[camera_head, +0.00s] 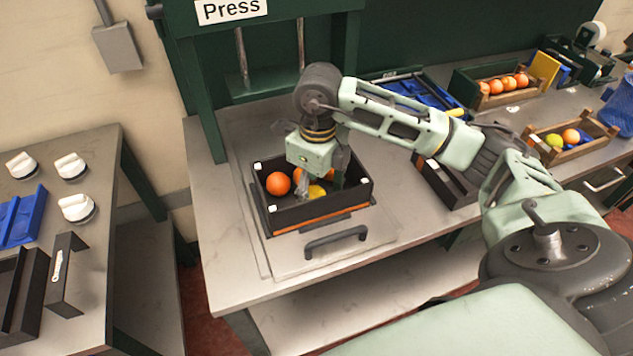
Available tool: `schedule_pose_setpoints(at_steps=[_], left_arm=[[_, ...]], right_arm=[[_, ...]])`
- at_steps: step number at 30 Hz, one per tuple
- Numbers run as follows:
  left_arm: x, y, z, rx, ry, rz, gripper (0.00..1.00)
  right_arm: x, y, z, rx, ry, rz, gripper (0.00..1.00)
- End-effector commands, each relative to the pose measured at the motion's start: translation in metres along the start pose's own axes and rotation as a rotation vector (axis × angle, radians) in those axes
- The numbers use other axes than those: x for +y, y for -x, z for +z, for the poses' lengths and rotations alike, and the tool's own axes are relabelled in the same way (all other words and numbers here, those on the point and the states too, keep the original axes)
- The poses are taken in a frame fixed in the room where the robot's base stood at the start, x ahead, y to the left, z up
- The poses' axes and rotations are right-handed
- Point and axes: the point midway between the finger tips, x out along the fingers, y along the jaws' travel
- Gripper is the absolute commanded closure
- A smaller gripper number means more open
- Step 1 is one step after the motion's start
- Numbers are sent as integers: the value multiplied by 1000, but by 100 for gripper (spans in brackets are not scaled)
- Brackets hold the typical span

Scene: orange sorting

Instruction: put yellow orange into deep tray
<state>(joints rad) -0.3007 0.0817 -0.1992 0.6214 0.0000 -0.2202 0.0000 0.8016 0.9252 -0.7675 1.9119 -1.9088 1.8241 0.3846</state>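A deep black tray (285,217) with white corner marks sits on the press table. Inside it are an orange fruit (278,183) at the left, a second orange fruit partly hidden behind my gripper, and a yellow orange (317,192) near the middle. My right gripper (318,186) points down into the tray, with its fingers low at the yellow orange. The fingers are partly hidden by the gripper body and the tray, so whether they are closed on the fruit is unclear. My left gripper is not in view.
The green press frame (205,85) rises behind the tray. At the right stand a crate of oranges (463,92) and a wooden crate (548,157) with mixed fruit. A dark handle (336,241) lies in front of the tray. A side table (92,250) stands at the left.

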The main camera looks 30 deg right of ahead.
Motion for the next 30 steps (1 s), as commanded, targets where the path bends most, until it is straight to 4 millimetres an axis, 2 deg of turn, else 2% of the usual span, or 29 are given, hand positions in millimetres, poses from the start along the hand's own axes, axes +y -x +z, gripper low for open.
schedule_pose_setpoints(at_steps=[1,7,15,22,30], left_arm=[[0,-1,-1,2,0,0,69],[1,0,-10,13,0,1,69],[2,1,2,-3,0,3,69],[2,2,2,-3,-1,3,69],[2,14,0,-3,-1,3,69]], right_arm=[[4,-5,-2,11,9,7,43],[2,-1,-1,4,7,2,40],[1,1,-2,2,6,0,40],[0,2,-2,2,5,-2,40],[1,20,-1,0,5,-3,40]])
